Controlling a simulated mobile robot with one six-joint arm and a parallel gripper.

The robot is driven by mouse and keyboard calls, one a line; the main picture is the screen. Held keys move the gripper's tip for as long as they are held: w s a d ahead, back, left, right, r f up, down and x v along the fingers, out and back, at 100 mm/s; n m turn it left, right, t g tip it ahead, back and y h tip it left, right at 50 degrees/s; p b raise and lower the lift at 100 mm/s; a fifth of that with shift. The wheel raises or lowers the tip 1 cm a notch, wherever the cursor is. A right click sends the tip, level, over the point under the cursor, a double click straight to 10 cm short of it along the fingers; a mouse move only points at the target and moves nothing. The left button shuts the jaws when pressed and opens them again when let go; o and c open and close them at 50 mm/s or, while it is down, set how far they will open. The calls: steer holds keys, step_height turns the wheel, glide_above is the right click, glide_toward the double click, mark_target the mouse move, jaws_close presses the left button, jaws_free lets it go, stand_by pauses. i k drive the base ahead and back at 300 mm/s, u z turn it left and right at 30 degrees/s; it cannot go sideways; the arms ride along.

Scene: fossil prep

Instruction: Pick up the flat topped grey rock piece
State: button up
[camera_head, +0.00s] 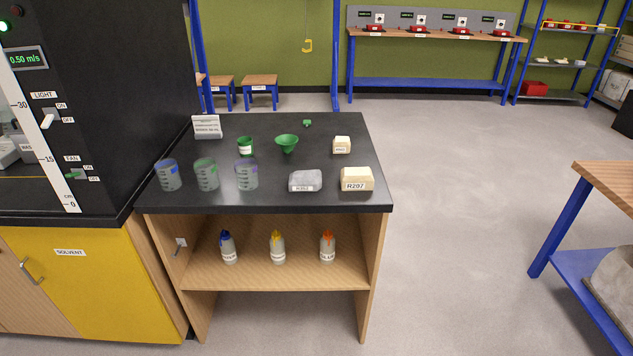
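The grey rock piece (305,180) lies on the black bench top near its front edge, right of the middle. It has a flat-looking top and a small white label on its front, too small to read surely. A cream block labelled R207 (357,179) sits just to its right, with a narrow gap between them. My gripper is not in view.
Left of the rock stand three clear beakers (206,175). Behind are a green funnel (287,143), a green cup (246,147), a small cream block (342,145) and a white sign (207,127). Squeeze bottles (278,248) stand on the shelf below. A black cabinet (120,95) rises at left. Open floor lies right.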

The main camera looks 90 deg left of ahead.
mark_target(299, 181)
steer(key=u, duration=0.15)
steer(key=i, duration=0.55)
steer(key=u, duration=0.6)
steer(key=k, duration=0.2)
steer(key=u, duration=2.3)
steer(key=k, duration=0.2)
steer(key=u, duration=1.55)
